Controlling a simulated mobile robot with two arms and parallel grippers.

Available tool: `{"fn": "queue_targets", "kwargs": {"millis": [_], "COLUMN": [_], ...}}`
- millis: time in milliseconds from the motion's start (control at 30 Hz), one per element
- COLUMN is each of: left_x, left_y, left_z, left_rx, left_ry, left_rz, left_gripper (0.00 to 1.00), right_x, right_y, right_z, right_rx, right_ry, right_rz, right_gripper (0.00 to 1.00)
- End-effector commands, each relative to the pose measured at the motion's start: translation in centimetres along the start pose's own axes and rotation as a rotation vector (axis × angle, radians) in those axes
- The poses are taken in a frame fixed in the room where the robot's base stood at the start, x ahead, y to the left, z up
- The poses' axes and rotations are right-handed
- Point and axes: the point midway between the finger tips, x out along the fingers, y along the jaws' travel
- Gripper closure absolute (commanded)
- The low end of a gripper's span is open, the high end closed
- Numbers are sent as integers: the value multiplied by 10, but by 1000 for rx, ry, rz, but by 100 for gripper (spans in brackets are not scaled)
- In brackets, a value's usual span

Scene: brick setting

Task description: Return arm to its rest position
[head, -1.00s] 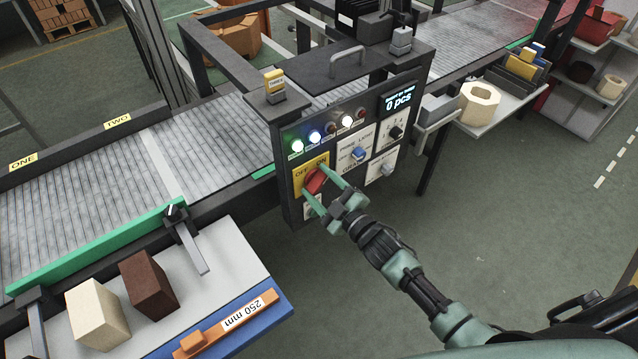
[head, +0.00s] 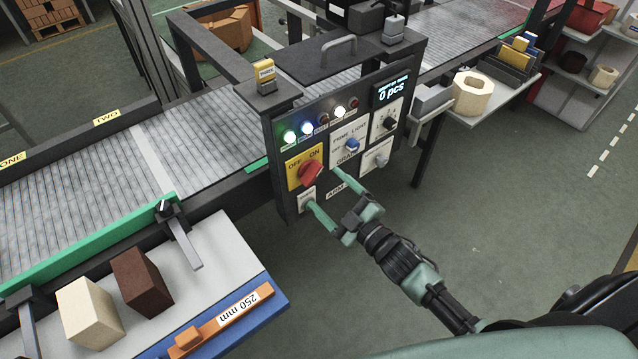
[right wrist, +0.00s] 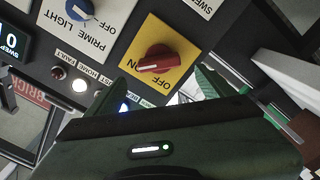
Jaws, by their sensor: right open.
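My right gripper (head: 323,188) is open and empty in front of the control panel (head: 287,206). Its two green fingers point at the panel, just below and right of the red rotary switch (head: 311,173). The switch sits on a yellow OFF/ON plate, clear of the fingers. In the right wrist view the red switch (right wrist: 158,60) shows beyond the open fingers, with nothing between them. My right arm reaches in from the lower right. My left gripper is not in view.
The panel has lit lamps (head: 290,136), a blue PRIME LIGHT knob (head: 351,145) and a display (head: 394,90) reading 0 pcs. A roller conveyor (head: 90,185) runs behind. A side table holds a cream brick (head: 88,313) and a brown brick (head: 141,283). Floor at right is clear.

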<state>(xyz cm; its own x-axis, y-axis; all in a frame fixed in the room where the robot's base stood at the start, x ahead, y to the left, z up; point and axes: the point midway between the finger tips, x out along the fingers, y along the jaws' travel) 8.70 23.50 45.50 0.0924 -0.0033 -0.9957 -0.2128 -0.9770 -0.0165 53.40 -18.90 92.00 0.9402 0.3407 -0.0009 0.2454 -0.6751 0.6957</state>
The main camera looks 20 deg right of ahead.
Motion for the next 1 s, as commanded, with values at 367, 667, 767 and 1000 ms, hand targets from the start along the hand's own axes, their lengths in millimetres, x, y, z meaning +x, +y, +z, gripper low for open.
{"fn": "queue_targets", "kwargs": {"millis": [367, 667, 767, 1000], "left_x": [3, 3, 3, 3], "left_y": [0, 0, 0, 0], "left_z": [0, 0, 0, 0], "left_rx": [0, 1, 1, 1], "left_ry": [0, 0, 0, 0], "left_rz": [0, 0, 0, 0], "left_gripper": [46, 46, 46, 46], "right_x": [-14, -14, -16, -50], "right_y": [0, 0, -6, -80], "right_z": [-1, 0, 8, 110], "right_rx": [1, 1, 13, 166], "right_ry": [1, 0, -21, -294], "right_rz": [0, 0, -8, -100], "right_gripper": [16, 16, 16, 16]}}
